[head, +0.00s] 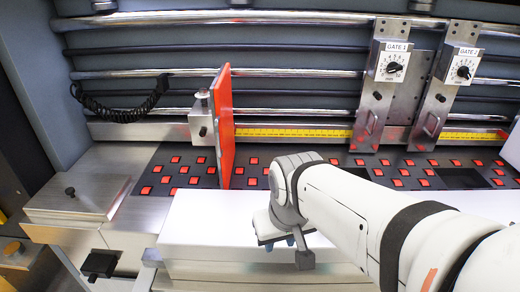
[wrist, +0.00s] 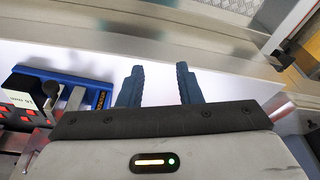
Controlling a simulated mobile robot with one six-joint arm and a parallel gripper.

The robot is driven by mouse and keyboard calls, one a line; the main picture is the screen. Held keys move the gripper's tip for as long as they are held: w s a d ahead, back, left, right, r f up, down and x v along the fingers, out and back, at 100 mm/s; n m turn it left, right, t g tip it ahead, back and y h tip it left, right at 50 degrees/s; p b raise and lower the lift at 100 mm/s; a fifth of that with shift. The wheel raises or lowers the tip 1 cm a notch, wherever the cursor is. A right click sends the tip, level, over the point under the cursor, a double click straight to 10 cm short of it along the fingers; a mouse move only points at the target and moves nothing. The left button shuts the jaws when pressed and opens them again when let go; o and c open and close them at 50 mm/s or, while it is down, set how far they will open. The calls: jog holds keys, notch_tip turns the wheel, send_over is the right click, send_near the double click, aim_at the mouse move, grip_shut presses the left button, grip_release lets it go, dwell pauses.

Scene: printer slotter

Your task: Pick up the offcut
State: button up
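I cannot make out a separate piece that is clearly the offcut in either view. My gripper (head: 290,243) is low over the white surface (head: 205,225) in the middle front of the head view, partly hidden behind my arm. In the wrist view, my gripper (wrist: 160,70) shows two dark blue fingers spread apart. Between them I see only a plain white surface (wrist: 220,85) and no held object.
An upright red plate (head: 225,125) stands on the dark bed with red squares. Gate 1 (head: 388,85) and Gate 2 (head: 447,90) hang from rails at the right. A blue tray (wrist: 50,77) lies left of the fingers in the wrist view, beside a labelled box (wrist: 30,92).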

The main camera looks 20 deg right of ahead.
jog(key=shift+d+r, duration=0.1)
jog(key=shift+d, duration=0.15)
jog(key=w+d+r+m+g+p, duration=0.1)
jog(key=w+d+r+p, duration=0.2)
jog(key=w+d, duration=0.1)
jog(key=w+d+r+m+p, duration=0.2)
jog(key=w+d+r+p, duration=0.1)
jog(key=w+r, duration=0.1)
jog(key=w+d+r+m+g+p, duration=0.1)
jog(key=w+d+r+p, duration=0.2)
jog(key=w+d, duration=0.1)
jog(key=shift+w+d+r+m+g, duration=0.15)
jog(key=shift+d+r+m+g, duration=0.1)
jog(key=shift+d+m+g, duration=0.1)
jog(key=shift+f, duration=0.4)
jog(key=f, duration=0.3)
jog(key=f+p, duration=0.1)
jog(key=f, duration=0.2)
jog(key=shift+s+d+f+p, duration=0.1)
jog(key=shift+s+f+p, duration=0.1)
jog(key=shift+f+p, duration=0.15)
jog(key=shift+c, duration=0.4)
grip_shut()
